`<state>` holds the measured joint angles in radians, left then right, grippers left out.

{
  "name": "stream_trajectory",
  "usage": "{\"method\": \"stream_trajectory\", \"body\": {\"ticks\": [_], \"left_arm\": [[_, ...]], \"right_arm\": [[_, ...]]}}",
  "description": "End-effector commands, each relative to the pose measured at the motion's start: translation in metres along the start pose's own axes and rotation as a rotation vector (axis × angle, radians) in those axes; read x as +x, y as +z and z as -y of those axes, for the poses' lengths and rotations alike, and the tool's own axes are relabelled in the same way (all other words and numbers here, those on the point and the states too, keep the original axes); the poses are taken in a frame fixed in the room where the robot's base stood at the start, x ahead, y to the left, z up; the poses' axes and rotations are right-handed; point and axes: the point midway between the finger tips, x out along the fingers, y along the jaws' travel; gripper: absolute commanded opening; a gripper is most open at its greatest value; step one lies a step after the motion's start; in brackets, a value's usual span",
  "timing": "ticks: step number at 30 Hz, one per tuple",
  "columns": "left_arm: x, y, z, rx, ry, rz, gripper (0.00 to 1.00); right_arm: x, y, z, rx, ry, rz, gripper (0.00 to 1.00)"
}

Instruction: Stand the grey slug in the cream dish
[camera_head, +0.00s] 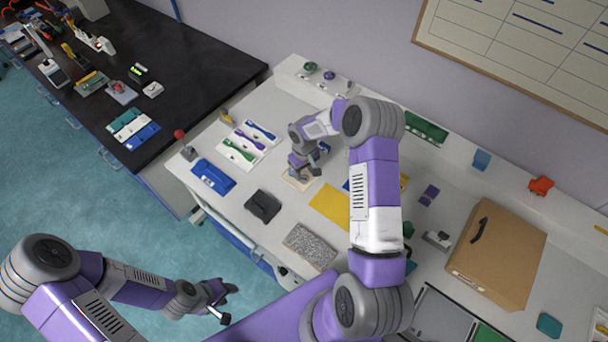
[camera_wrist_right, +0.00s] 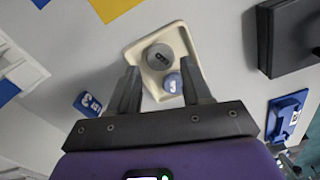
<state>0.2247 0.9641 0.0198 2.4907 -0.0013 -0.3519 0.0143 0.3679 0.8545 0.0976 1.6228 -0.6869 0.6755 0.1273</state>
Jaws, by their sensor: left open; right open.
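The cream dish (camera_wrist_right: 150,30) lies on the white bench, and its near edge shows in the head view (camera_head: 290,182). In the right wrist view the grey slug (camera_wrist_right: 160,57) is inside the dish, its round, dark-marked end facing the camera. A smaller blue round piece (camera_wrist_right: 172,83) marked 3 is beside it, towards the gripper. My right gripper (camera_wrist_right: 160,70) is open over the dish, its fingers on either side of the pieces and apart from the grey slug. In the head view my right gripper (camera_head: 302,172) hides most of the dish. My left gripper (camera_head: 222,302) is open and empty, off the bench front.
A yellow sheet (camera_head: 336,208), a black block (camera_head: 262,206) and a grey speckled slab (camera_head: 310,246) lie around the dish. A white tray of coloured tools (camera_head: 250,142) is to its left. Another blue piece (camera_wrist_right: 88,103) lies outside the dish. A brown box (camera_head: 500,255) stands right.

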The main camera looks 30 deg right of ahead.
Motion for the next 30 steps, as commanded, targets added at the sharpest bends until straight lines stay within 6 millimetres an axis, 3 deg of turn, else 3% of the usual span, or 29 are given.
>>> {"method": "stream_trajectory", "body": {"ticks": [6,12,18,30], "left_arm": [[0.001,0.0,0.001,0.0,0.0,0.0,0.43],[0.002,0.0,0.001,0.0,0.0,0.0,0.43],[0.002,0.0,0.001,0.0,0.0,0.0,0.43],[0.002,0.0,0.001,0.0,0.0,0.0,0.43]], "right_arm": [[-0.05,-0.001,0.0,-0.001,0.002,-0.005,0.49],[-0.079,-0.001,0.0,-0.001,0.0,-0.002,0.49],[-0.088,0.0,0.0,-0.001,-0.001,0.0,0.49],[-0.088,0.0,0.0,-0.001,-0.001,0.0,0.49]]}}
